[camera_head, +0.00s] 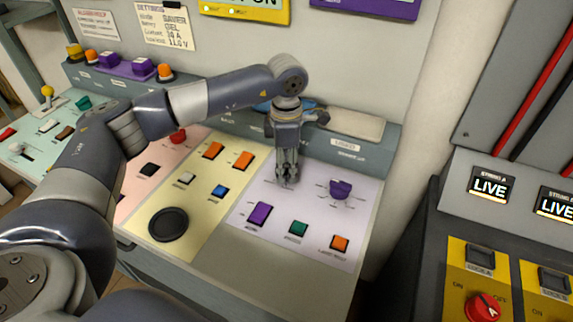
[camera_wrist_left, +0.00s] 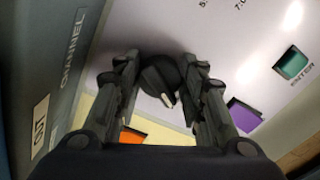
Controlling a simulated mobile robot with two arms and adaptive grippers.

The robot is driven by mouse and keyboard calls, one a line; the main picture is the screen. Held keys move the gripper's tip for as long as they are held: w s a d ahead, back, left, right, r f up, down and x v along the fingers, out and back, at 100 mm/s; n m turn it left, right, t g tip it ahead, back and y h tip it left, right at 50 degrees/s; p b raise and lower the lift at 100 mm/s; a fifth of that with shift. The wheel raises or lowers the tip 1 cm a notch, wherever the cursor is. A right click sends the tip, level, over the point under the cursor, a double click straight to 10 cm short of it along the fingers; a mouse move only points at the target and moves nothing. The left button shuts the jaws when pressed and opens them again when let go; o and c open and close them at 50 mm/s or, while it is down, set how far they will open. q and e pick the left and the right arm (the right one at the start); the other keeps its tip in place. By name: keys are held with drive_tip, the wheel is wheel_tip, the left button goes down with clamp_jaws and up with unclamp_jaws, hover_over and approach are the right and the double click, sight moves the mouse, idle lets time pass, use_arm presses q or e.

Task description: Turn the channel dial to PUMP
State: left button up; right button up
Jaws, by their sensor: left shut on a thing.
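My left gripper (camera_head: 286,178) points down over the left part of the lavender panel (camera_head: 318,222). In the left wrist view my left gripper (camera_wrist_left: 163,92) is shut on a black dial (camera_wrist_left: 157,76), one finger on each side. The dial has a white pointer mark. The word CHANNEL (camera_wrist_left: 72,48) is on the grey strip beside it. In the head view the gripper hides this dial. The position labels around the dial are hidden or too small to read, so I cannot tell where it points. My right gripper is not in view.
To the right on the lavender panel is a purple knob (camera_head: 341,188). In front are a purple button (camera_head: 260,214), a green button (camera_head: 298,228) and an orange button (camera_head: 340,242). A black round knob (camera_head: 168,224) is on the cream panel. A grey cabinet with a red knob (camera_head: 484,308) stands right.

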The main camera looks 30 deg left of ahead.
sight(287, 164)
use_arm(q)
drive_tip(key=o, duration=1.1)
wheel_tip(287, 164, up, 12)
